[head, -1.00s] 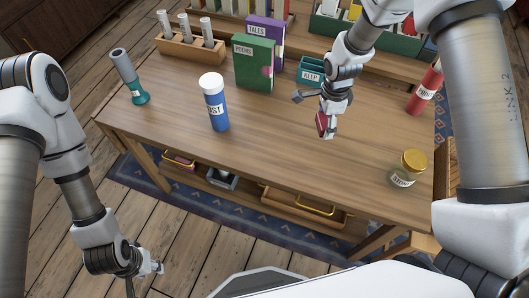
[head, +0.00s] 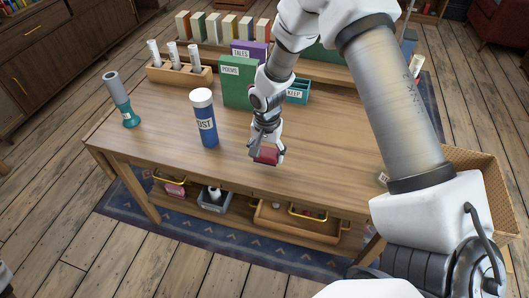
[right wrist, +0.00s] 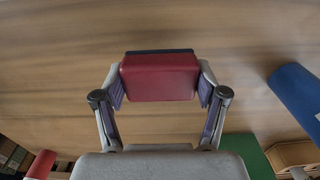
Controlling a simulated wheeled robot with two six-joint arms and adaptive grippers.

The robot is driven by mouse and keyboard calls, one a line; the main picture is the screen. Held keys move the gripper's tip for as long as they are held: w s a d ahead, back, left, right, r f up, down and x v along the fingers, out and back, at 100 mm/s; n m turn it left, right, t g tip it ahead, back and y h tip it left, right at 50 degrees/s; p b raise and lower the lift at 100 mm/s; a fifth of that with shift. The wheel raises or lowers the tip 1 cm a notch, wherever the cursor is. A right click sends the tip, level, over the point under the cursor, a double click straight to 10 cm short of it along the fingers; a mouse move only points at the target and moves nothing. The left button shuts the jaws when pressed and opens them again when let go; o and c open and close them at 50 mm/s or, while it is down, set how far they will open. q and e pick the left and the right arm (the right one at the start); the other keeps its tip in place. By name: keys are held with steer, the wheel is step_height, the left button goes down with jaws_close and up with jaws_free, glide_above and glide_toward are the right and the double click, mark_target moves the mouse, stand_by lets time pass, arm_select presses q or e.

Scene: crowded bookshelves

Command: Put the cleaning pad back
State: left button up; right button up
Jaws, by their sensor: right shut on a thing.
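My right gripper (head: 264,148) is shut on a red block with a dark layer along one side, which looks like the cleaning pad (head: 267,156). It holds the pad over the front middle of the wooden table (head: 330,160). In the right wrist view the pad (right wrist: 160,77) sits between the two fingers of the gripper (right wrist: 161,88), with wood grain behind it. The gap between pad and tabletop cannot be told. My left gripper is out of view.
A blue bottle (head: 206,125) stands left of my right gripper. A green book (head: 236,90) and a teal KEEP box (head: 297,91) stand behind it. A teal-based grey duster (head: 121,100) is at far left. Below are a grey caddy (head: 216,205) and a wooden tray (head: 270,218).

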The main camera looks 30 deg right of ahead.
mark_target(266, 153)
steer(key=w+d, duration=0.1)
steer(key=w, duration=0.1)
steer(key=shift+w+d+f, duration=0.2)
steer(key=shift+w+d, duration=0.2)
steer(key=shift+w+f, duration=0.1)
steer(key=shift+f, duration=1.65)
steer(key=shift+f, duration=0.15)
steer(key=o, duration=1.3)
step_height(266, 153, up, 12)
steer(key=shift+r, duration=0.2)
